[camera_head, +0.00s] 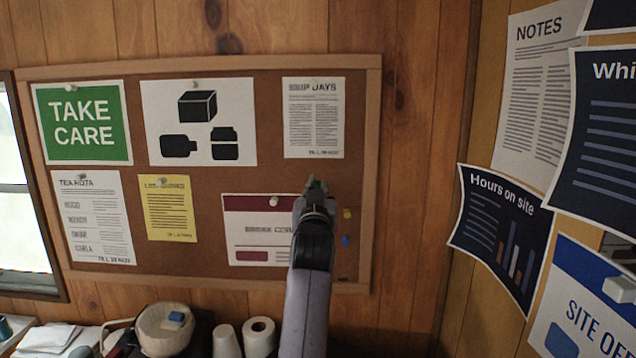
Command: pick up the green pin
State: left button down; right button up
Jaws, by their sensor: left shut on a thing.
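The green pin (316,184) shows as a small green bit at the tip of my left gripper (315,194), in front of the lower right part of the cork board. My left gripper is shut on the green pin; its fingers hide most of the pin. I cannot tell whether the pin still touches the board. A yellow pin (347,213) and a blue pin (346,240) sit in the cork just right of the gripper. My right gripper is not in view.
The cork board (210,268) carries several papers, including a red-headed sheet (250,228) partly behind my arm. A side wall at right holds posters (500,235). Below are a pale round container (165,330) and paper rolls (258,336). A window (22,230) is at left.

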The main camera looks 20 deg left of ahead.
pick_arm(q)
jog(key=shift+r+v, duration=0.2)
jog(key=shift+v, duration=0.9)
